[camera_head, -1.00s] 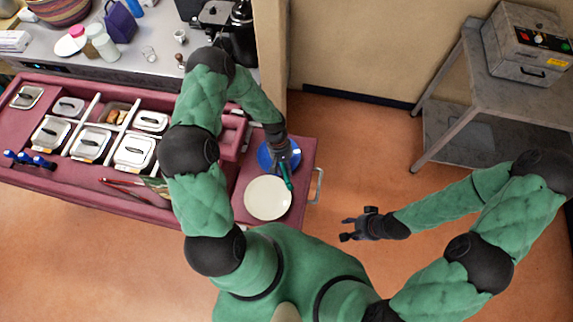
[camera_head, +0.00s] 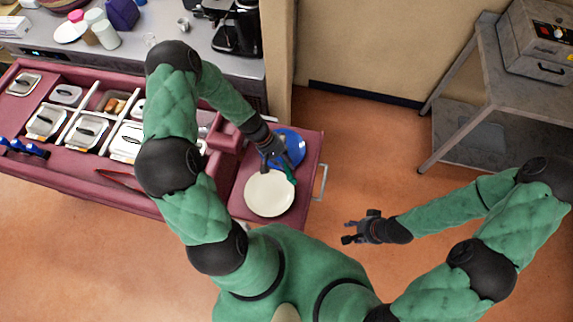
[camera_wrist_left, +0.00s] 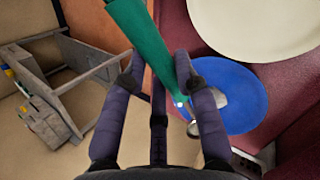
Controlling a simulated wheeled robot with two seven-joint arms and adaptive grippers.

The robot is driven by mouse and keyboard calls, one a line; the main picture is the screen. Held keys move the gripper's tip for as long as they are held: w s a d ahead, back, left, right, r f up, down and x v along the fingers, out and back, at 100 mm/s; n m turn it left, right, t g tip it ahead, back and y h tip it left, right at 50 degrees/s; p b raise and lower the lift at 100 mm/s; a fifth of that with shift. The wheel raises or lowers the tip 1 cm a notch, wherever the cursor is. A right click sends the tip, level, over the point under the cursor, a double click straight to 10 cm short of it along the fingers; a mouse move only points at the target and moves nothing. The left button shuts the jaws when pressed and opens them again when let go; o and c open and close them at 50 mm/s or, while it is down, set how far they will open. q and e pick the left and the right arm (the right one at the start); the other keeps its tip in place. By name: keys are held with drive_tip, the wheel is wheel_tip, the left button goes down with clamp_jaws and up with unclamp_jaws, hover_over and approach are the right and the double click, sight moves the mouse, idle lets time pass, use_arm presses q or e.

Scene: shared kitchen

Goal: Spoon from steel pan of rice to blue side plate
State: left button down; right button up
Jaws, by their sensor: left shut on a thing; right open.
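My left gripper (camera_head: 277,166) is shut on the green handle (camera_wrist_left: 150,45) of a utensil, at the near left side of the blue side plate (camera_head: 292,146). The handle (camera_head: 290,176) points toward the cream plate in the head view. In the left wrist view a small silvery patch (camera_wrist_left: 219,97) shows at the blue plate; I cannot tell if it is the utensil's end. The steel pans (camera_head: 88,130) sit in the cart at left, several lidded; rice cannot be made out. My right gripper (camera_head: 358,231) is open and empty over the floor.
A cream plate (camera_head: 269,194) lies just in front of the blue one on the maroon cart end (camera_head: 313,160). Red tongs (camera_head: 118,179) lie along the cart's front. A grey metal table (camera_head: 490,85) stands at right. Floor between is clear.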

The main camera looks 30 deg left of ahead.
use_arm(q)
drive_tip(key=t+b, duration=0.1)
drive_tip(key=b, duration=0.1)
drive_tip(key=h+b, duration=0.1)
drive_tip(key=b, duration=0.1)
drive_tip(key=t+h+b, duration=0.1)
drive_tip(key=b, duration=0.2)
drive_tip(key=shift+s+a+r+n+t, duration=0.15)
drive_tip(key=shift+s+r+n+t, duration=0.15)
drive_tip(key=shift+r, duration=0.1)
drive_tip(key=g+y+p, duration=0.1)
drive_tip(key=p, duration=0.4)
drive_tip(key=r+g+y+p, duration=0.1)
drive_tip(key=p, duration=0.5)
drive_tip(key=w+d+r+m+g+y+p, duration=0.1)
drive_tip(key=g+p, duration=0.1)
drive_tip(key=p, duration=0.4)
drive_tip(key=shift+r+y, duration=0.25)
drive_tip(key=shift+y, duration=0.15)
drive_tip(key=shift+w+r+g+y+p, duration=0.1)
drive_tip(key=shift+r+g+y+p, duration=0.25)
drive_tip(key=shift+p, duration=0.4)
drive_tip(key=g+y, duration=0.1)
drive_tip(key=r+y+b, duration=0.1)
drive_tip(key=r+m+g+y+b, duration=0.1)
drive_tip(key=shift+w+d+r+g, duration=0.1)
drive_tip(key=shift+w+d+g, duration=0.25)
idle(1.3)
